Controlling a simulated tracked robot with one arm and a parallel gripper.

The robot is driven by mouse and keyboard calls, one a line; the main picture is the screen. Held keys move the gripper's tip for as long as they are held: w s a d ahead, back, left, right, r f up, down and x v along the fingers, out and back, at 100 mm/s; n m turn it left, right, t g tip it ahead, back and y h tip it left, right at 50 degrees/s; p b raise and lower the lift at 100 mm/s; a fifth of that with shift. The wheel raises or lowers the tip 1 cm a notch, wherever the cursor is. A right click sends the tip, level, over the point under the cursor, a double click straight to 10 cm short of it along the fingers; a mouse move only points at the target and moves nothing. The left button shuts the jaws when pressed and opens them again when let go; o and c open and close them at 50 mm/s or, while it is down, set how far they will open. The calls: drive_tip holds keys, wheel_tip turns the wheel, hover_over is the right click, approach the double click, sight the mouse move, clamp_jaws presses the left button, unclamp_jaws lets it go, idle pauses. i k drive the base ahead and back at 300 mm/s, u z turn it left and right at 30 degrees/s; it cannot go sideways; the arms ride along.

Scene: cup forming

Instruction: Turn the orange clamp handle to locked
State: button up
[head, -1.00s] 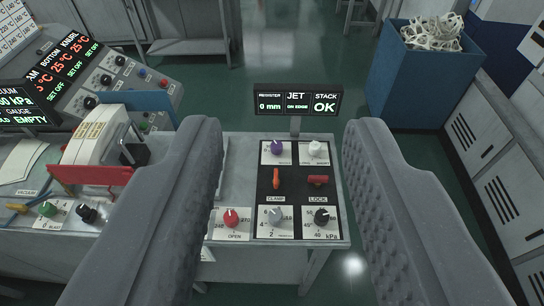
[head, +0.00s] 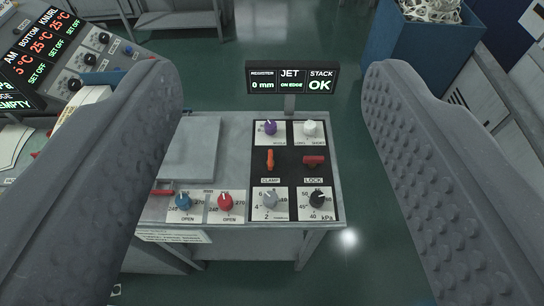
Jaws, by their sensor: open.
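The orange clamp handle (head: 270,159) stands upright on a black panel (head: 292,150), above a label reading CLAMP. A red lock handle (head: 313,161) sits to its right above a label reading LOCK. My gripper (head: 365,75) is open and empty, with its two grey padded fingers wide apart on either side of the panel. The fingers are in front of and above the panel and do not appear to touch the handle.
Knobs surround the handle: purple (head: 270,127), white (head: 310,128), grey (head: 270,200) and black (head: 317,198). Blue (head: 183,202) and red (head: 226,201) knobs lie to the left. A display (head: 292,78) stands behind the panel. A blue bin (head: 425,45) is at the back right.

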sight(270, 162)
drive_tip(key=z, duration=2.25)
drive_tip(key=k, duration=0.75)
drive_tip(key=u, duration=2.15)
drive_tip(key=i, duration=1)
drive_tip(key=u, duration=0.05)
